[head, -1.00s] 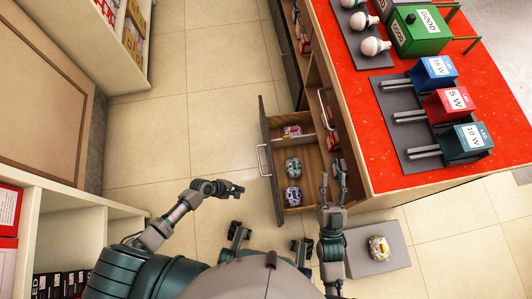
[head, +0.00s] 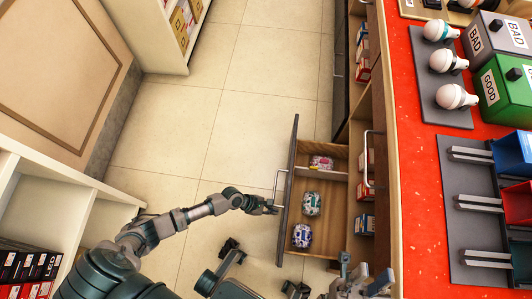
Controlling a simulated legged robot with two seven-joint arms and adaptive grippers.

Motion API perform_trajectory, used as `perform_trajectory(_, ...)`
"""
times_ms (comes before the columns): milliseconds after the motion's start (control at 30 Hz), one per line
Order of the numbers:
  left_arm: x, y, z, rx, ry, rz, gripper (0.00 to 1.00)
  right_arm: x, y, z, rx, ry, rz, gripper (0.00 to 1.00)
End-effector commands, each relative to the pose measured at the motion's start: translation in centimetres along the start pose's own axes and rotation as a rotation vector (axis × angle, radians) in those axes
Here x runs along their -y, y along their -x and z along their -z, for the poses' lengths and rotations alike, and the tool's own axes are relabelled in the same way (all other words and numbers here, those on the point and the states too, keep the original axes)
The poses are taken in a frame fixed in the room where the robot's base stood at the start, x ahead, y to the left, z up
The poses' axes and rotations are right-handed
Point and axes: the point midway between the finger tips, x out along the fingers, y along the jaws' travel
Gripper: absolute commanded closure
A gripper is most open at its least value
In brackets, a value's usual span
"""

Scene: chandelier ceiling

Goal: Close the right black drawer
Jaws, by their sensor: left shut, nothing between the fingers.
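The right black drawer stands open, pulled out to the left from the red-topped counter. Its dark front panel (head: 288,178) carries a metal handle (head: 278,188) on the outer side. Inside its wooden box lie several patterned wrapped packages, including a pink one (head: 321,163), a green one (head: 312,204) and a purple one (head: 302,236). My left gripper (head: 271,206) is shut and empty, at the outer side of the front panel, by the lower end of the handle. Whether it touches the panel is unclear. My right gripper (head: 364,276) is open beside the counter's near end, below the drawer.
The red counter top (head: 418,215) holds bulbs (head: 457,97), a GOOD box (head: 506,88), a BAD box (head: 494,38) and a dark rack (head: 462,210). A white shelf (head: 110,210) stands at left. Tiled floor (head: 190,130) is clear left of the drawer.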

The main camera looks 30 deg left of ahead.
Motion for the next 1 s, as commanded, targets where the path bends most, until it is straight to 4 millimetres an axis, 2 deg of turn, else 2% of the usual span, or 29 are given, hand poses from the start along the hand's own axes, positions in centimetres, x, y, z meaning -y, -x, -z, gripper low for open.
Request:
perform_trajectory(200, 0.0, -1.1, -1.3, 0.0, -0.001, 0.0, 1.0, -0.1, -0.1, -0.4, -0.004, 0.001, 0.002, 0.62)
perform_trajectory(600, -0.1, -1.2, -1.5, 0.0, -0.002, -0.001, 1.0, -0.2, -0.1, -0.7, -0.002, 0.001, 0.002, 0.62)
perform_trajectory(867, -0.6, -2.2, -3.1, 0.004, -0.002, -0.011, 1.0, 0.1, -1.1, 0.6, -0.021, 0.001, 0.004, 0.62)
perform_trajectory(1000, -0.8, -3.3, -4.4, 0.005, -0.003, -0.013, 1.0, 0.3, -0.5, 1.5, 0.0, -0.002, -0.002, 0.62)
